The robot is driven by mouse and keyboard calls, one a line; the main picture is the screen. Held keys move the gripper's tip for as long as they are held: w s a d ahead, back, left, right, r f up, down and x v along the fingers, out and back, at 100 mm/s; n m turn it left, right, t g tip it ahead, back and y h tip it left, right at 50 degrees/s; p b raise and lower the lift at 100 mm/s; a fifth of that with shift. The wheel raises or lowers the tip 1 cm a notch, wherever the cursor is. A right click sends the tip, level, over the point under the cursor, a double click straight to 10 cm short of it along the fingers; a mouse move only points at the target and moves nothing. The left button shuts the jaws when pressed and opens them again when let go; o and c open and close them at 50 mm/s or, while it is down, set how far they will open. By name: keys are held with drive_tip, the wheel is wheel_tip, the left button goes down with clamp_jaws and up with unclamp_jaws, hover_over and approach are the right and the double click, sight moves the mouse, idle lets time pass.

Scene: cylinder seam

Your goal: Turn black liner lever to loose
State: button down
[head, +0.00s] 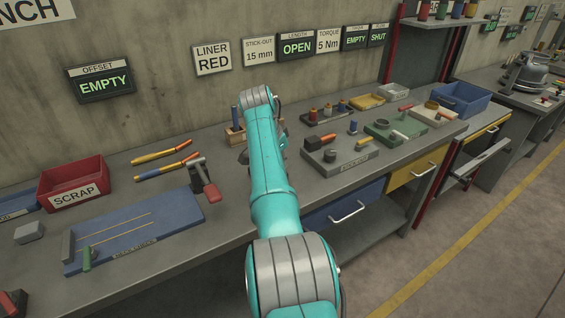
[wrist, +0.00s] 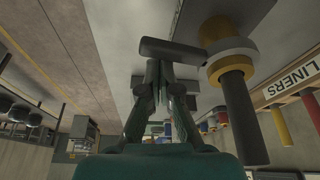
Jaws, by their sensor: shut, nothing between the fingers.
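In the wrist view, my gripper (wrist: 166,68) is shut with nothing between its fingers. A dark bar, which looks like the lever (wrist: 172,50), lies just beyond the fingertips. I cannot tell whether they touch it, nor which way the lever is set. Right of it a dark upright cylinder (wrist: 240,115), perhaps the black liner, stands in a yellow and pale collar (wrist: 232,62). In the head view my teal arm reaches over the bench and hides my gripper and most of this spot.
A wooden rack (wrist: 285,88) labelled LINERS holds coloured cylinders close to the right in the wrist view. In the head view, a grey block with a dark knob (head: 345,157) stands right of my arm, and a blue plate (head: 125,235) and red SCRAP bin (head: 75,180) left.

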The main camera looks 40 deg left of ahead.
drive_tip(key=shift+s+a, duration=0.2)
drive_tip(key=shift+s, duration=0.3)
idle(0.3)
